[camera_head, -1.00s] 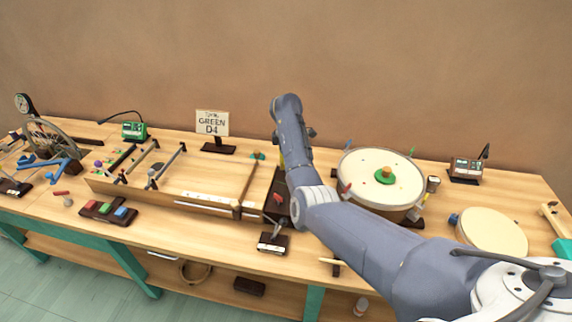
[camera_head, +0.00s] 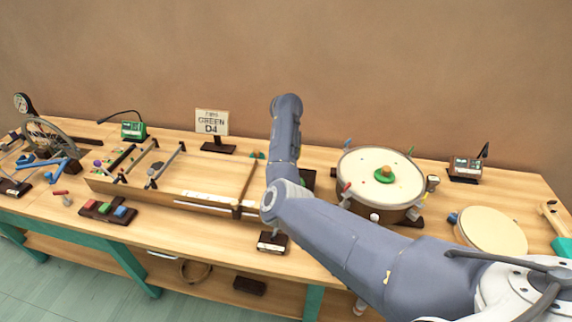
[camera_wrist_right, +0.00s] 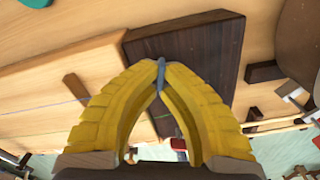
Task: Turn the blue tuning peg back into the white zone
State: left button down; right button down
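In the right wrist view, the yellow fingers of my right gripper (camera_wrist_right: 160,82) come together at their tips on a thin blue-grey piece, which looks like the blue tuning peg (camera_wrist_right: 161,73) seen edge-on. It stands over a dark brown block (camera_wrist_right: 205,48) beside the wooden string box (camera_wrist_right: 55,85). In the head view my right arm hides the gripper, the peg and most of the block. The string box (camera_head: 215,178) lies left of the arm. No white zone can be made out at the peg. My left gripper is not in view.
A drum (camera_head: 360,168) with coloured pegs stands just right of my arm. A small dark device (camera_head: 272,243) is at the front edge, and a block with coloured buttons (camera_head: 108,211) is further left.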

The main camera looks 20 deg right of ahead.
jog(key=n, duration=0.4)
jog(key=shift+n, duration=0.4)
jog(key=n, duration=0.3)
jog(key=shift+s+d+n, duration=0.1)
jog(key=shift+d+n, duration=0.05)
jog(key=shift+n, duration=0.15)
jog(key=n, duration=0.4)
jog(key=shift+d+n, duration=0.15)
jog(key=shift+n, duration=1.65)
jog(key=shift+n, duration=0.3)
jog(key=c, duration=1.6)
grip_release()
jog(key=shift+r, duration=0.1)
